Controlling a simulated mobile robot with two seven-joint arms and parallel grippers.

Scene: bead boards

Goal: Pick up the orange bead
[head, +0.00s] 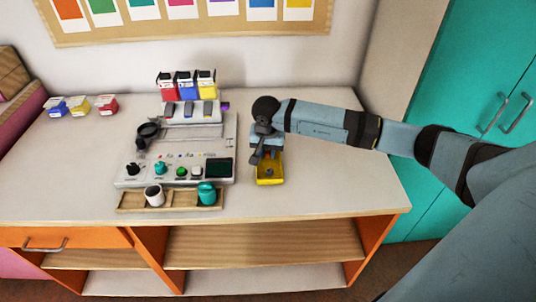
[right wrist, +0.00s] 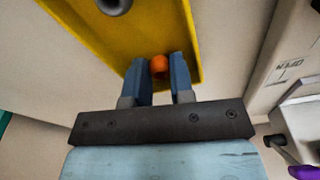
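The orange bead (right wrist: 160,65) shows in the right wrist view, over the yellow tray (right wrist: 72,14). The bead is hidden there. I cannot tell whether the bead touches the tray floor. My left gripper is not in view.
The grey bead board (head: 130,180), with knobs and a magnifier (head: 148,130), stands left of the tray. A wooden tray (head: 178,205) with two cups lies in front of it. Colored boxes (head: 187,85) stand behind. The desk (head: 330,190) is clear at right.

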